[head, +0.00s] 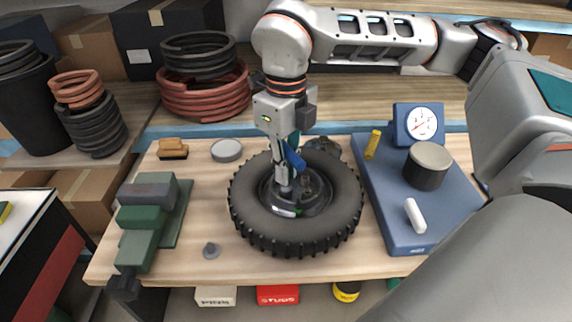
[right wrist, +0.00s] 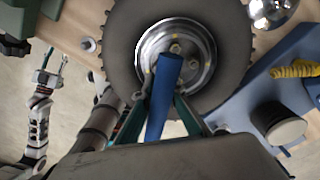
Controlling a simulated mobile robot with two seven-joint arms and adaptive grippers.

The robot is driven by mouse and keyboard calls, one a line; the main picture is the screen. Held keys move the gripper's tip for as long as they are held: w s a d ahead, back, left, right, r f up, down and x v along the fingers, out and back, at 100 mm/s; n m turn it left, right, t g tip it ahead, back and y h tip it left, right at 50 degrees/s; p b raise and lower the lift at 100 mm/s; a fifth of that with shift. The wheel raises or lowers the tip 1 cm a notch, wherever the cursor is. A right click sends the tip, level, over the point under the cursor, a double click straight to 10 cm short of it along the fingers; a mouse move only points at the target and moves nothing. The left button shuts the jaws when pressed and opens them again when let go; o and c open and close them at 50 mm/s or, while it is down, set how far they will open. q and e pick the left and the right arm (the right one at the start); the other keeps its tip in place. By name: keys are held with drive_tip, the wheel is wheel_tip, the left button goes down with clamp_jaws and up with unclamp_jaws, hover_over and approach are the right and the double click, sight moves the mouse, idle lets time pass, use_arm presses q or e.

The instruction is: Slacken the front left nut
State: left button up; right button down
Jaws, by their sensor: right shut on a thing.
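A wheel with a black knobbly tyre (head: 247,215) lies flat in the middle of the wooden bench. Its metal hub (right wrist: 205,78) shows in the right wrist view with several small brassy nuts (right wrist: 193,63) on its face. My right gripper (head: 284,158) is above the hub, pointing down, shut on a blue-handled tool (right wrist: 167,80). The tool stands tilted over the hub and hides part of it. I cannot tell whether its tip sits on a nut, or which nut is the front left one. My left gripper (right wrist: 48,74) shows in the right wrist view, open and empty, away from the wheel.
A green vise (head: 145,218) stands on the left, with a small grey part (head: 210,250) near the front edge. A shiny round thing (head: 322,145) is behind the wheel.

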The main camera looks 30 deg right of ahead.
sight(286, 145)
idle(0.5)
drive_tip(key=shift+r+n, duration=0.1)
drive_tip(key=shift+n, duration=1.3)
drive_tip(key=shift+b, duration=0.5)
drive_tip(key=shift+r+p, duration=0.6)
drive_tip(key=shift+r, duration=1.85)
